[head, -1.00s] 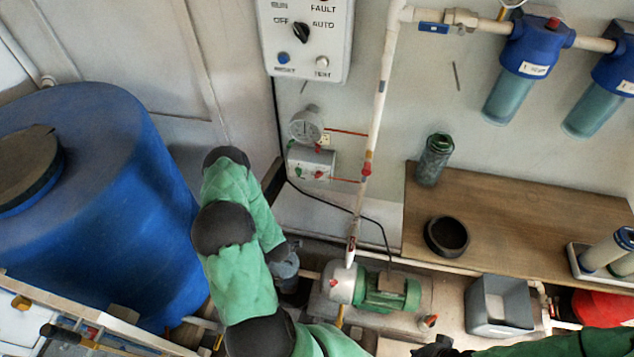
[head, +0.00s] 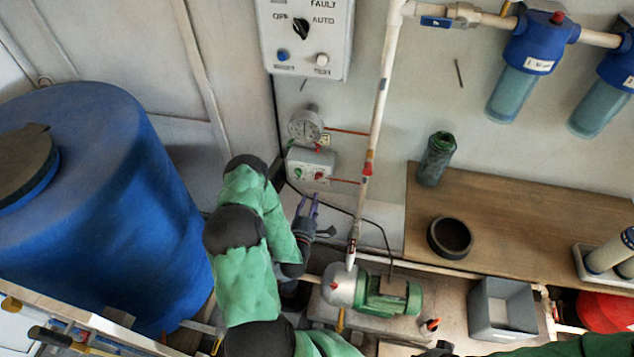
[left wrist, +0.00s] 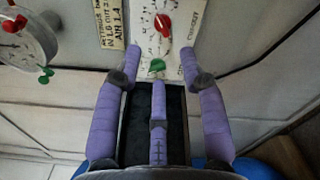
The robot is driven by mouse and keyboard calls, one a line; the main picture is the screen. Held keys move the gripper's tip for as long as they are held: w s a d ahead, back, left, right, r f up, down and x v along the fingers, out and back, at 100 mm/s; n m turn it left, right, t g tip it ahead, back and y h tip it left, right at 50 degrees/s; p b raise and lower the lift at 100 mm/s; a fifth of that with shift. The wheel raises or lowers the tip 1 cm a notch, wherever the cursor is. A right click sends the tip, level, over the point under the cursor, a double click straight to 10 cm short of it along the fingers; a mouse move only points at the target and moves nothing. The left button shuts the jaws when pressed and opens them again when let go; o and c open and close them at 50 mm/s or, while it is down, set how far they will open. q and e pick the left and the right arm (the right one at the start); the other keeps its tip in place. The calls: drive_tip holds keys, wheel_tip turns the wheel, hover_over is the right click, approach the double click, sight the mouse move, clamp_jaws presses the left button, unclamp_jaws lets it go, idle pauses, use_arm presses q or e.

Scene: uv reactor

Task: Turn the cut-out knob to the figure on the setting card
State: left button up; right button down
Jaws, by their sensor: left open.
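The grey switch box (head: 311,160) hangs on the wall below a round gauge. It carries a green knob (head: 298,173) and a red knob (head: 320,176). In the left wrist view the red knob (left wrist: 163,23) sits on a marked white dial, with the green knob (left wrist: 157,66) below it. The setting card (left wrist: 111,22), cream with black print, is left of the dial; its figures are partly cut off and hard to read. My left gripper (head: 309,198) is just below the box, its purple fingers (left wrist: 164,60) spread and empty, pointing at the box.
The gauge (left wrist: 28,38) is close on the left in the left wrist view. A white pipe (head: 376,130) runs down right of the box, and a black cable crosses below. A green pump (head: 388,295) stands beneath. The blue tank (head: 110,200) fills the left.

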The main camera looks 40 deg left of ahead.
sight(318, 177)
use_arm(q)
drive_tip(key=b+x, duration=0.2)
drive_tip(key=x, duration=0.7)
drive_tip(key=shift+w+a, duration=0.15)
drive_tip(key=shift+w, duration=0.15)
drive_tip(key=shift+c, duration=0.3)
clamp_jaws()
